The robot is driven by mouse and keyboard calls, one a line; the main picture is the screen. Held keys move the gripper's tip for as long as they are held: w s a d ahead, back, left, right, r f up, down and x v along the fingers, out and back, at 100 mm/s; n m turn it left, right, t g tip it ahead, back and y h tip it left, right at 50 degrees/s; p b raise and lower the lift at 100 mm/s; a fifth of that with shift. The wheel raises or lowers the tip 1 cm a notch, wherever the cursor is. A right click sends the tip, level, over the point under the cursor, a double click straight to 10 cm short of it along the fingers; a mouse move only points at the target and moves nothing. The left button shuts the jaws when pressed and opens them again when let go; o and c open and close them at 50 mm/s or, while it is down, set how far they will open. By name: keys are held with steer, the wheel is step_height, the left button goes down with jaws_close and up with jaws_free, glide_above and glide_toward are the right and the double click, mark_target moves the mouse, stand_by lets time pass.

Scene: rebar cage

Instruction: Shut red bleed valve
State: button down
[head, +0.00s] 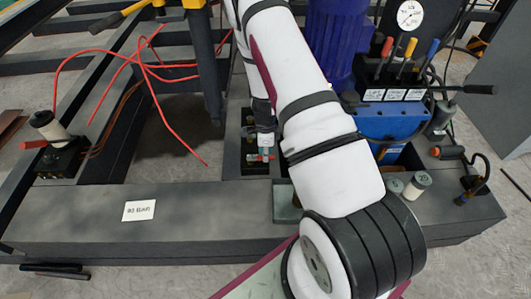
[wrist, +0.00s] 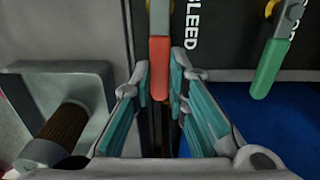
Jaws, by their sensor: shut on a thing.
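The red bleed valve lever (wrist: 159,65) hangs straight down in the wrist view, to the left of the white word BLEED. My gripper (wrist: 161,80) has its teal-padded fingers on either side of the lever's lower end and is shut on it. In the head view my gripper (head: 263,143) is small beside my white arm, over a dark block on the frame. A bit of red shows just below the fingers there. My arm hides much of the area to the right.
A green lever (wrist: 271,68) hangs close to the right in the wrist view. A grey tray (wrist: 95,75) with a brown ribbed cylinder (wrist: 62,128) is at left. In the head view, red hoses (head: 150,75) loop at left and a blue pump unit (head: 392,123) stands right.

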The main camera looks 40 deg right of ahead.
steer(key=shift+a, duration=0.1)
steer(key=c, duration=1.6)
jaws_free()
steer(key=shift+o, duration=0.2)
step_height(320, 180, up, 12)
